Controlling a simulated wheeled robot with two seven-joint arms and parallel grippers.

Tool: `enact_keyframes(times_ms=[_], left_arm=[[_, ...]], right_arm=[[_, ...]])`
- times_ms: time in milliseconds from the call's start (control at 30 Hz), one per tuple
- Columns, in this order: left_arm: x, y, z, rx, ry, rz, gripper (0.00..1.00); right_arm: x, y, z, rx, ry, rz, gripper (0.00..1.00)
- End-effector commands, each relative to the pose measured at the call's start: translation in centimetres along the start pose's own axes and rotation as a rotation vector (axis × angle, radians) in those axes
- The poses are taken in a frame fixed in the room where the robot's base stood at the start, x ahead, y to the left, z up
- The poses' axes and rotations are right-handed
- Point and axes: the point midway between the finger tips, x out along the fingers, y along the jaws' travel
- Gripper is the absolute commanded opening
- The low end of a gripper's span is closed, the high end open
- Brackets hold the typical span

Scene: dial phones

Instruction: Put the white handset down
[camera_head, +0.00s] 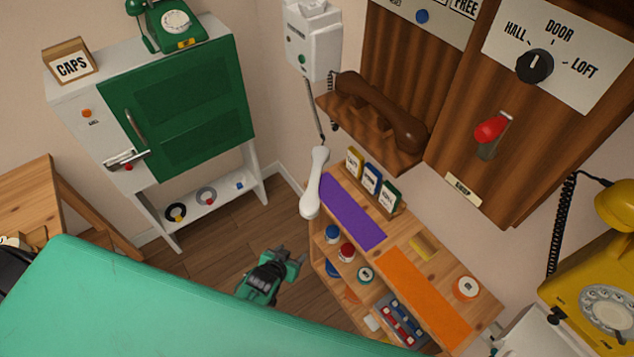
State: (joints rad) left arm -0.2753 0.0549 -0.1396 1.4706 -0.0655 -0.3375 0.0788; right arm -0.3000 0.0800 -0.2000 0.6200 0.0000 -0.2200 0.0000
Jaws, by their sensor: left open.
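The white handset (315,182) is upright at the end of a grey cord (314,110) that runs down from the white wall phone (312,45). It overlaps the left end of the wooden shelf unit (411,251) in the camera_head view; I cannot tell whether it touches the wood. My left gripper (296,258), green and black, is open and empty. It is below and slightly left of the handset in the picture, apart from it, over the floor. My right gripper is not in view.
The shelf unit carries a purple mat (352,212), an orange mat (428,297), small boxes and jars. A brown handset (380,110) rests on a wooden wall cradle. A yellow dial phone (600,290) is at right. A green cabinet (180,105) stands left. Floor between is clear.

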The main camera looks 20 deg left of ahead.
Motion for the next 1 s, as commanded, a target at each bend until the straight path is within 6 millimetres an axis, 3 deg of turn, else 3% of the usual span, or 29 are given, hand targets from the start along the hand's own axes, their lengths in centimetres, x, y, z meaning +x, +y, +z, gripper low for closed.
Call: enact_keyframes(times_ms=[33,100,200,333,467,567,1000], left_arm=[[-0.2,-0.2,-3.5,-0.008,0.072,-0.006,0.59],[-1.3,-0.5,-7.8,-0.017,0.154,-0.013,0.59],[-3.1,-0.9,-12.5,-0.026,0.245,-0.022,0.59],[-5.0,-1.2,-16.4,-0.034,0.324,-0.03,0.59],[-6.1,-1.4,-18.3,-0.038,0.362,-0.033,0.59],[-5.6,-1.5,-19.0,-0.038,0.369,-0.034,0.59],[1.0,-1.7,-21.4,-0.039,0.367,-0.033,0.59]], right_arm=[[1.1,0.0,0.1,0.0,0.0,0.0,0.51],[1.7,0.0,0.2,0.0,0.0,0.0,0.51],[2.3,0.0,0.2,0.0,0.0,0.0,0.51],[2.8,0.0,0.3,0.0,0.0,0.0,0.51],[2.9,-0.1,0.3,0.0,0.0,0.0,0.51],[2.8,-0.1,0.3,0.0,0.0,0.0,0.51],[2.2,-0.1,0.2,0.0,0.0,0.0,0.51]])
